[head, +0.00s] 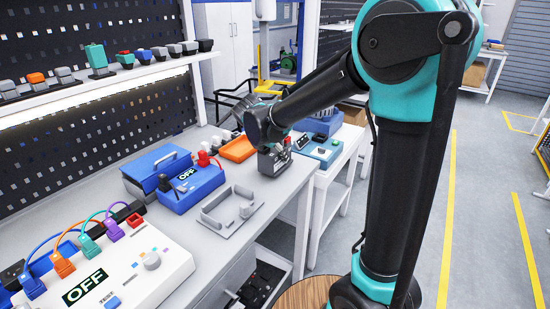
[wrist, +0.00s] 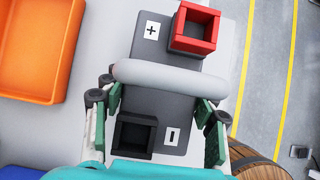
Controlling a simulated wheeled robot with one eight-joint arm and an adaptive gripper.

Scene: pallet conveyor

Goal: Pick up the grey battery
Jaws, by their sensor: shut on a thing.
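The grey battery (wrist: 183,60) fills the middle of the wrist view. It has a light grey handle bar across it, a red square terminal beside a plus sign and a black square terminal beside a minus sign. My gripper (wrist: 158,112) has a finger on each side of the battery and is shut on it. In the head view the battery (head: 275,163) is at the right end of the workbench, partly hidden by my gripper (head: 284,143). Whether it touches the bench is hard to tell.
An orange tray (head: 238,149) lies left of the battery. A blue OFF box (head: 190,189), a grey holder (head: 231,212) and a white OFF test panel (head: 130,262) stand on the bench. A white side table (head: 333,157) with devices stands to the right, with open floor beyond.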

